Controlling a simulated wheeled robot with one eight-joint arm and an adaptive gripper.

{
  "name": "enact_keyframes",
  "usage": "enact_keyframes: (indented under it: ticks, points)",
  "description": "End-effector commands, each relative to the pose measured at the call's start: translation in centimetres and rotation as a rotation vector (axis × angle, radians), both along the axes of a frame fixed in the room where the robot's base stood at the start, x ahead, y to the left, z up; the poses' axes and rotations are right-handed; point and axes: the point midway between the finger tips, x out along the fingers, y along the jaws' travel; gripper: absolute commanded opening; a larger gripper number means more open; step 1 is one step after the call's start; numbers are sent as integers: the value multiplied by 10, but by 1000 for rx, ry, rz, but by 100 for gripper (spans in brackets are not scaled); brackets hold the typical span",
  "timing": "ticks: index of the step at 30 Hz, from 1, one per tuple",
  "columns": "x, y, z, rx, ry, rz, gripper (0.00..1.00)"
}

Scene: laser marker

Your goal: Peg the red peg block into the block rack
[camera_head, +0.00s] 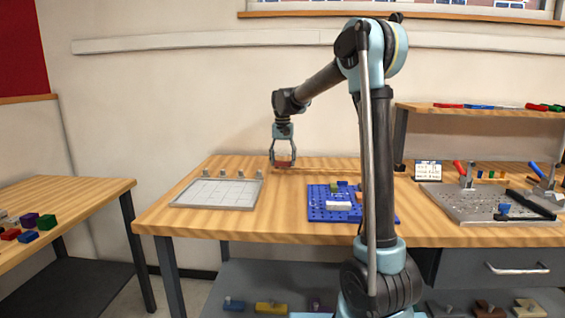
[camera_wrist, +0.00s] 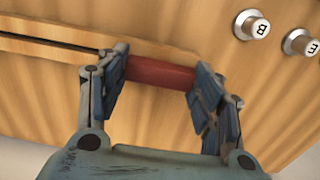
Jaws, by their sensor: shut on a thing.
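The red peg block (camera_head: 283,164) is between the fingers of my gripper (camera_head: 283,158), near the back of the main table. In the wrist view it is a dark red bar (camera_wrist: 160,72), gripped at both ends by my fingers (camera_wrist: 155,80). Any pegs on its underside are hidden. I cannot tell whether it touches the table. A blue perforated board (camera_head: 318,205) with several small blocks lies right of and in front of my gripper; it may be the block rack, but I cannot tell. My arm partly covers its right side.
A pale gridded tray (camera_head: 215,194) with several metal knobs lies left; two knobs (camera_wrist: 252,25) marked with letters show in the wrist view. A grey perforated plate (camera_head: 470,207) with clamps stands right. Coloured blocks (camera_head: 30,230) lie on the left table. A shelf (camera_head: 490,112) stands behind.

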Motion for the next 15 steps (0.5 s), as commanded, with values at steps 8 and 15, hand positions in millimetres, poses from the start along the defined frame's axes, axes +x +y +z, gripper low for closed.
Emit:
enact_keyframes:
  ticks: [8,15]
  points:
    - [0,0,-1,0,0,0,43]
    - [0,0,-4,0,0,0,43]
